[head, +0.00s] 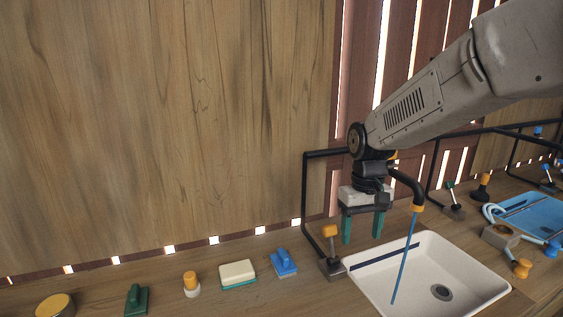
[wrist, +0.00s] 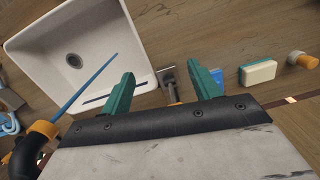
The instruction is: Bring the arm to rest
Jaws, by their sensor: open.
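My arm reaches in from the upper right in the head view. My gripper (head: 362,228) points down with its two green fingers apart and nothing between them. It hangs above the left back edge of the white sink (head: 462,252). In the wrist view my gripper (wrist: 163,88) is also open and empty, with the sink (wrist: 105,25) at the upper left.
A faucet (head: 410,188) with a blue stream stands beside my gripper, close on its right. An orange-topped lever (head: 331,240) is below left. A sponge (head: 238,274), blue brush (head: 283,262) and green brush (head: 136,301) lie on the counter. A wooden wall stands behind.

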